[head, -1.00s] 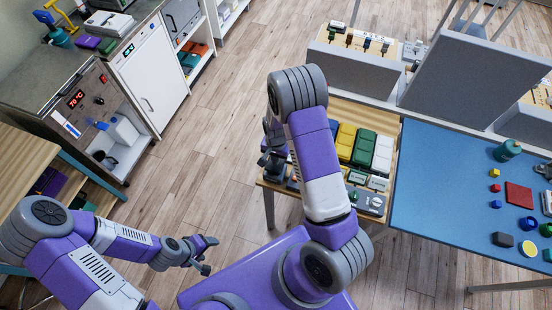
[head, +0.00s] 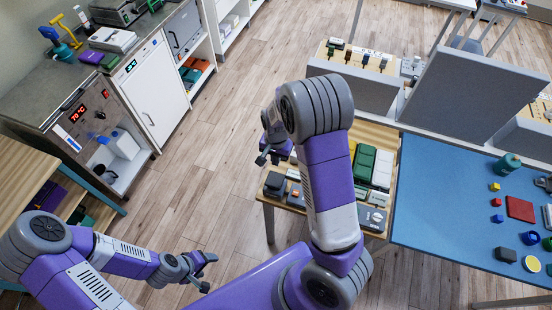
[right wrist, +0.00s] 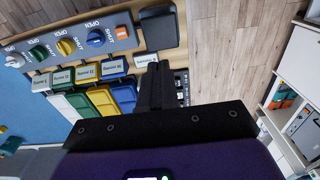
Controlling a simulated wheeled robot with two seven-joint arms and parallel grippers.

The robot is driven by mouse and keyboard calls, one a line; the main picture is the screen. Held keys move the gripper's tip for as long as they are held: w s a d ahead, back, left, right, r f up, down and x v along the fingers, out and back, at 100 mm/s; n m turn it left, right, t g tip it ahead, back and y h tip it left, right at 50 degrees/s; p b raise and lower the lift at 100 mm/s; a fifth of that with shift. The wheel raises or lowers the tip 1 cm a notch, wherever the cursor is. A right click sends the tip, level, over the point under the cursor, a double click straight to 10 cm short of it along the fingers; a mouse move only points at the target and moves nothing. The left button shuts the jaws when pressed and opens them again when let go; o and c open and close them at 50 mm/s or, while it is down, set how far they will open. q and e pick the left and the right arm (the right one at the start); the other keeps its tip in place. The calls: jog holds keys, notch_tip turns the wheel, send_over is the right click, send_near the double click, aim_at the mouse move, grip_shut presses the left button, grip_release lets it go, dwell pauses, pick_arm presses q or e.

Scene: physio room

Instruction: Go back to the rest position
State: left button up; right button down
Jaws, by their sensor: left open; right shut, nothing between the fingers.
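My left gripper (head: 205,272) is open and empty in the head view, over the bare floor left of my purple base. My right arm is raised and bent in the middle of the head view. My right gripper (head: 265,157) is at the left edge of the small wooden table, partly hidden behind my own arm. In the right wrist view its dark fingers (right wrist: 156,88) are together with nothing between them, above the table's edge by the trays.
The small wooden table (head: 261,194) holds coloured trays, including a green one (head: 364,162), and a knob panel (right wrist: 70,46). A blue table (head: 440,190) with small blocks stands at right. A counter with a white cabinet (head: 150,90) stands at left. Open floor (head: 215,150) lies between.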

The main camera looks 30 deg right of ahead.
dwell(0.4)
pick_arm(q)
notch_tip(320, 180, down, 14)
jog(key=b, duration=1.3)
jog(key=shift+r+b, duration=0.15)
jog(key=shift+b, duration=0.2)
pick_arm(e)
jog(key=s+a+f+n+y, duration=0.1)
jog(key=s+a+f+n, duration=0.1)
jog(key=s+a+f, duration=0.3)
jog(key=s+a+f+n+y, duration=0.1)
jog(key=s+a+f+n, duration=0.2)
jog(key=f, duration=1)
jog(key=s+a+f+n+y, duration=0.2)
jog(key=s+a+f, duration=0.6)
jog(key=f, duration=0.2)
jog(key=shift+a, duration=0.25)
pick_arm(q)
jog(key=shift+c, duration=0.2)
